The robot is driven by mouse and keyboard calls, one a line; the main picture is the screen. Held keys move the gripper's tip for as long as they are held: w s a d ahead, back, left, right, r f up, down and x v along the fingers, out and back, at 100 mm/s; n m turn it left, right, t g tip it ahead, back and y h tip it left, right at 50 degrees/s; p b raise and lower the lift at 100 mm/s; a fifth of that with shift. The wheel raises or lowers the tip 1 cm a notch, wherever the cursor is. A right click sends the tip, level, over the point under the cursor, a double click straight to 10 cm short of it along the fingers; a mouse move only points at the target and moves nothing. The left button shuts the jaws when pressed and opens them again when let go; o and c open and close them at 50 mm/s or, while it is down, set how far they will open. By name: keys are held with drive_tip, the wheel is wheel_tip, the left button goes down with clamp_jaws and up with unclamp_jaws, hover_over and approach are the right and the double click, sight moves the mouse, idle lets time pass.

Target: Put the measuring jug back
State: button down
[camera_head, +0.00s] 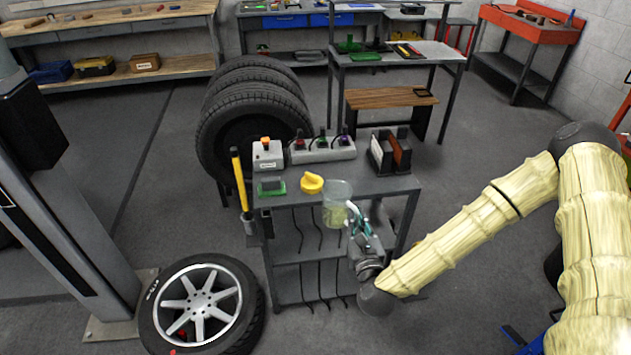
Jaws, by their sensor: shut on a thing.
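The measuring jug (336,198) is a translucent, pale greenish vessel in the camera_head view. It shows in front of the front edge of the grey cart's top (384,187), near the middle of the picture. My gripper (354,217) is at the jug's right side, shut on it, with the arm reaching in from the right. The jug looks roughly upright. Whether its base touches anything cannot be told. The fingertips are small and partly hidden against the jug.
On the cart stand a yellow funnel-like piece (312,183), a green-based box (271,187), a grey box with an orange knob (267,154), a socket strip (323,149) and a dark rack (390,152). A wheel (202,304) lies front left; tyres (252,125) stand behind.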

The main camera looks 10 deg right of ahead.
sight(346, 216)
drive_tip(key=w+f+m+h+b, duration=0.1)
drive_tip(key=w+f+h+b, duration=0.1)
drive_tip(key=b, duration=0.1)
drive_tip(key=w+f+m+h+b, duration=0.1)
drive_tip(key=w+f+b, duration=0.1)
drive_tip(key=w+b, duration=0.1)
drive_tip(key=w+f+m+h+b, duration=0.1)
drive_tip(key=w+f+h+b, duration=0.1)
drive_tip(key=w+f+b, duration=0.1)
drive_tip(key=shift+a+m+g+h, duration=0.3)
drive_tip(key=shift+a, duration=0.1)
drive_tip(key=shift+w+d+f+m+g+h+b, duration=0.35)
drive_tip(key=shift+w+m+g+h+b, duration=0.95)
drive_tip(key=shift+w, duration=1.65)
drive_tip(key=shift+w+d+f+m+g+h+b, duration=0.35)
drive_tip(key=shift+w+m+g+h+b, duration=0.6)
drive_tip(key=shift+w+h, duration=1.35)
drive_tip(key=shift+w+d+f+m+g+h+b, duration=0.35)
drive_tip(key=shift+w+m+g+h+b, duration=0.75)
drive_tip(key=shift+w, duration=2.45)
drive_tip(key=c, duration=1.5)
unclamp_jaws()
drive_tip(key=shift+c, duration=0.2)
